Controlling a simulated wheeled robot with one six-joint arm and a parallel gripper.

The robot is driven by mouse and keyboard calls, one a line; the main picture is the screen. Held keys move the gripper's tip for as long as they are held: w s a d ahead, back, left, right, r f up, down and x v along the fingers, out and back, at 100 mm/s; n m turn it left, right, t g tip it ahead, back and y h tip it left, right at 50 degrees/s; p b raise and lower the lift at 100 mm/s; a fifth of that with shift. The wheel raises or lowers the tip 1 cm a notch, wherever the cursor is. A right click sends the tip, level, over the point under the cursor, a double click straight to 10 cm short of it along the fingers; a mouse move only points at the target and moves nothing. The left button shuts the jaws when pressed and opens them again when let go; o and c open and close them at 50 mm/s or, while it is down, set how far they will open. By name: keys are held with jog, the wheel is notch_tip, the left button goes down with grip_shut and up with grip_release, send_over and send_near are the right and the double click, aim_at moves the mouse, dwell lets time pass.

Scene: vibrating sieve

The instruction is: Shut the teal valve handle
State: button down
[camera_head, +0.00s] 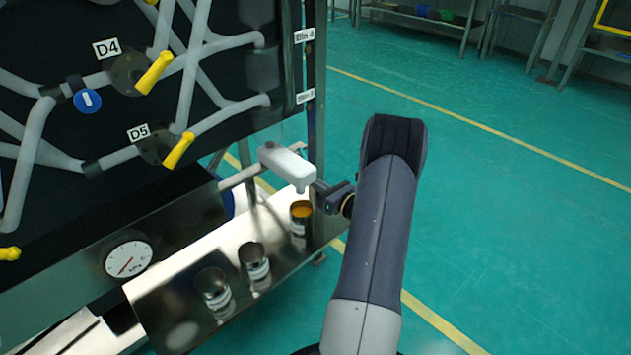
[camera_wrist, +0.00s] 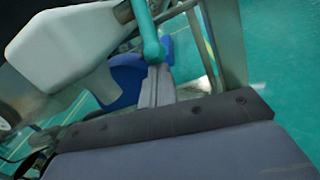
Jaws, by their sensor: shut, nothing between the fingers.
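The teal valve handle (camera_wrist: 147,32) shows in the wrist view as a slim bar, running down from the top edge beside a white spouted housing (camera_wrist: 65,50). My gripper (camera_wrist: 158,72) is shut and empty. Its fingertips are at or very near the lower end of the handle; I cannot tell whether they touch. In the head view the white housing (camera_head: 287,165) sits at the end of a pipe, with my wrist just to its right. I cannot make out the teal handle there.
A dark panel with pipes and yellow handles (camera_head: 154,73) stands at left. A dial gauge (camera_head: 129,259) is below it. The teal floor at right is clear.

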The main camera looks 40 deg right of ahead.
jog(key=s+r+g+h+p, duration=0.1)
jog(key=s+r+g+p, duration=0.2)
jog(key=p, duration=1.2)
notch_tip(320, 180, up, 4)
jog(key=g, duration=0.4)
jog(key=shift+f+g, duration=0.25)
jog(key=shift+g, duration=0.05)
jog(key=shift+d+r+p, duration=0.15)
jog(key=shift+r+p, duration=0.1)
jog(key=shift+p, duration=0.25)
